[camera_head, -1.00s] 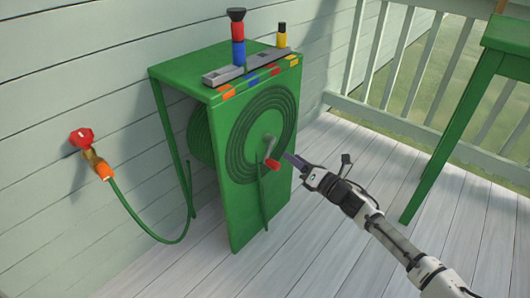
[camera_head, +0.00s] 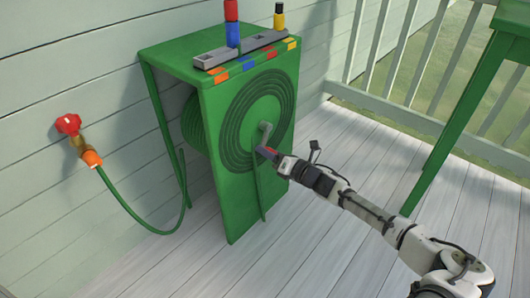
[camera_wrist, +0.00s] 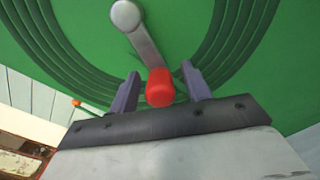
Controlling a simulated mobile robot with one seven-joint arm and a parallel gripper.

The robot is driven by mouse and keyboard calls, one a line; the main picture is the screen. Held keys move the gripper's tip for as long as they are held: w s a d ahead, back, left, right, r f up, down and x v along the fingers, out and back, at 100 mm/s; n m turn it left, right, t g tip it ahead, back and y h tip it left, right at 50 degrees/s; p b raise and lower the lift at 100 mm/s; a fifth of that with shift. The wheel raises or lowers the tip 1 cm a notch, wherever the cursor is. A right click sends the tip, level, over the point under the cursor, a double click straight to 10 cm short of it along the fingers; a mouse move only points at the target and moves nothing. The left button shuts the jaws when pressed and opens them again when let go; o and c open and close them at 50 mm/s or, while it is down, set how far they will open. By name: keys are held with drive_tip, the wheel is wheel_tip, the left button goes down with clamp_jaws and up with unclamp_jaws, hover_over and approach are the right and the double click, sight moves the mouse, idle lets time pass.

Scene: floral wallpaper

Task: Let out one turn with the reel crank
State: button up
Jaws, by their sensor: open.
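The green hose reel (camera_head: 228,205) stands against the wall, its coiled hose pattern on the front panel. The grey crank arm (camera_head: 265,132) is fixed at the panel's centre and points down, slightly right in the wrist view (camera_wrist: 143,46). Its red handle (camera_wrist: 160,88) lies between the two purple-grey fingers of my gripper (camera_wrist: 158,90). The fingers are open, with a gap on each side of the handle. In the head view my gripper (camera_head: 270,154) is at the handle and mostly hides it.
A red tap (camera_head: 68,125) on the left wall feeds a green hose (camera_head: 135,218) hanging to the reel. Nozzles in a grey rack (camera_head: 222,58) stand on the reel's top. A green table (camera_head: 455,125) and white railing (camera_head: 400,120) are at right. The deck is clear.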

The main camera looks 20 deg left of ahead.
drive_tip(key=shift+x, duration=0.85)
drive_tip(key=shift+c, duration=0.2)
clamp_jaws()
